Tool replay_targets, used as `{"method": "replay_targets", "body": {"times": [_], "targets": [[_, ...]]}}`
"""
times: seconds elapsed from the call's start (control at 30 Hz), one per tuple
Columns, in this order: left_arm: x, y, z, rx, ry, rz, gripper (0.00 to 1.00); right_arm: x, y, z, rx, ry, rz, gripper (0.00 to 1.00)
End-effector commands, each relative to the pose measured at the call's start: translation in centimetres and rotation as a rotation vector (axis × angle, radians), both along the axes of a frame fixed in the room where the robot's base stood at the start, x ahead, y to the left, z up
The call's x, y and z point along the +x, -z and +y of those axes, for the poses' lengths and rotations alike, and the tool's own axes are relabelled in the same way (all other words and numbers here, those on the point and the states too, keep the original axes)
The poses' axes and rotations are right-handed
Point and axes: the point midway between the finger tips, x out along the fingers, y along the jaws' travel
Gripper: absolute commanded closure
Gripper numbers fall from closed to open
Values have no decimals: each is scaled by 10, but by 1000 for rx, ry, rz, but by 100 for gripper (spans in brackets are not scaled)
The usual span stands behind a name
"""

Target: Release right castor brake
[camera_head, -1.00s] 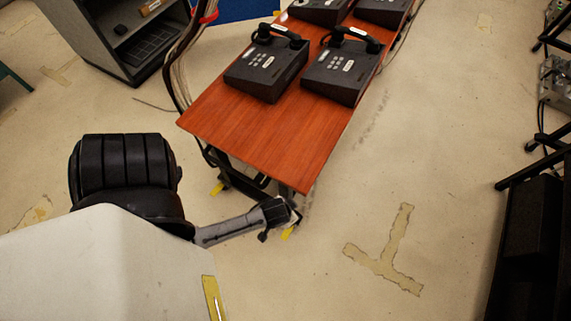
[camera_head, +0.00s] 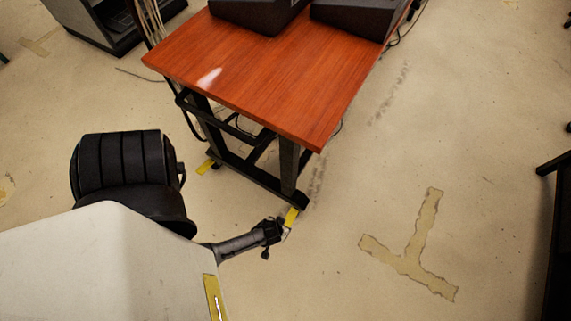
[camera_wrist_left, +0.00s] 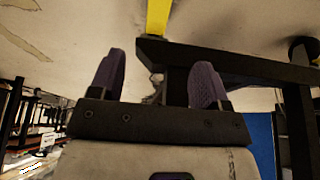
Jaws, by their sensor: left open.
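The table trolley (camera_head: 250,75) has a wooden top and a dark frame. A yellow brake tab (camera_head: 292,216) is at the foot of its right leg, just above the floor. Another yellow tab (camera_head: 206,166) is by the left foot. My left gripper (camera_head: 284,231) is low, just in front of the right tab, with its fingers toward it. In the left wrist view my left gripper (camera_wrist_left: 157,82) is open and empty; the yellow tab (camera_wrist_left: 158,18) lies beyond the gap between the fingers. Contact cannot be told. My right gripper is not in view.
Cables (camera_head: 150,22) hang at the trolley's left. A grey cabinet (camera_head: 100,25) is at the upper left. The floor right of the trolley is clear, with a tape mark (camera_head: 415,248).

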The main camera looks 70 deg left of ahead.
Motion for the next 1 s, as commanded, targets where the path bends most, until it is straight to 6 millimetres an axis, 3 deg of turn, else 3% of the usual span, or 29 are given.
{"method": "replay_targets", "body": {"times": [0.03,0.37,0.7,1.0], "targets": [[-1,15,-2,-4,-6,-1,30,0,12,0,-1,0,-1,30],[1,49,0,-10,-16,-5,30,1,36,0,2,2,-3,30],[19,108,15,-9,-15,-4,30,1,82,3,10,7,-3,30],[31,143,25,-11,-15,-4,30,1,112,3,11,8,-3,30]]}}
